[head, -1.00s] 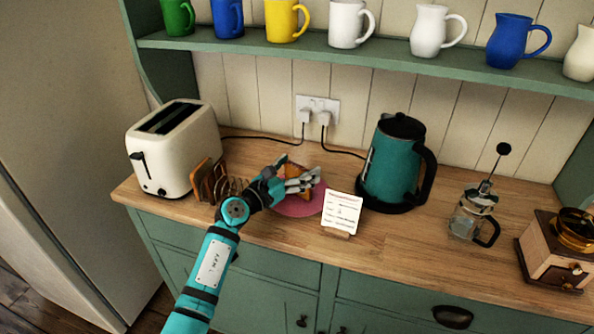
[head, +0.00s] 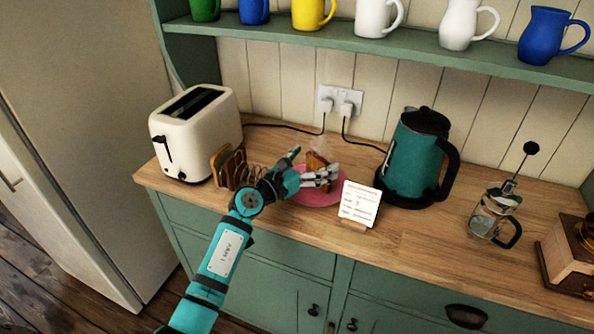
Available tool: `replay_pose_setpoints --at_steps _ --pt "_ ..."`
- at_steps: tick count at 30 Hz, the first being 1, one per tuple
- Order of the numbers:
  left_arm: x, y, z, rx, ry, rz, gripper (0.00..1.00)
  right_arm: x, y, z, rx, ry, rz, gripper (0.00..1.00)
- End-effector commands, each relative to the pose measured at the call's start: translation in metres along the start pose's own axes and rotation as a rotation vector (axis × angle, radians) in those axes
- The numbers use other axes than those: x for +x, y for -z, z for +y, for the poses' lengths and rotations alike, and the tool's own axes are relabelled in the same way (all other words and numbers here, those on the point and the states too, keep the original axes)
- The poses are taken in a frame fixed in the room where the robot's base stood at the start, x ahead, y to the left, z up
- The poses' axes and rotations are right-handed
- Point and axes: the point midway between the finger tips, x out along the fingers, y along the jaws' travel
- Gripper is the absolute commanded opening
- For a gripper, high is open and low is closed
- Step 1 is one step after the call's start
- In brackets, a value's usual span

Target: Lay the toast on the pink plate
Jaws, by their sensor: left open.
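The pink plate (head: 318,198) lies on the wooden counter, partly hidden by my left gripper. A brown slice of toast (head: 317,161) shows at the plate, behind and between the fingers of my left gripper (head: 316,164). The toast looks tilted; I cannot tell whether it touches the plate or a finger. The left gripper is open, with its fingers spread above the plate. Another brown slice (head: 228,166) stands in the wire toast rack (head: 250,178) left of the gripper. My right gripper is not in view.
A cream toaster (head: 196,135) stands at the left. A card on a stand (head: 359,204) is just right of the plate, and a teal kettle (head: 416,160) is behind it. A French press (head: 492,215) and a coffee grinder (head: 572,255) are farther right. Front counter is clear.

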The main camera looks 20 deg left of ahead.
Motion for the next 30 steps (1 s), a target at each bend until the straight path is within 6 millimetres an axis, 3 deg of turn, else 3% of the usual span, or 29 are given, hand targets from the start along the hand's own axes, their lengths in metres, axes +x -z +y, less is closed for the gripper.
replay_pose_setpoints --at_steps 9,15,30 --pt "-0.07 0.002 0.0 0.003 0.001 0.003 1.0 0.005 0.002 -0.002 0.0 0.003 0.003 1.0" --pt "-0.098 0.001 0.0 0.001 0.001 0.001 1.0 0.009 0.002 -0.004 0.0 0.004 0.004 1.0" --pt "-0.107 0.0 -0.001 0.0 0.002 0.0 1.0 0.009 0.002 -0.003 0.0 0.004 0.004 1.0"
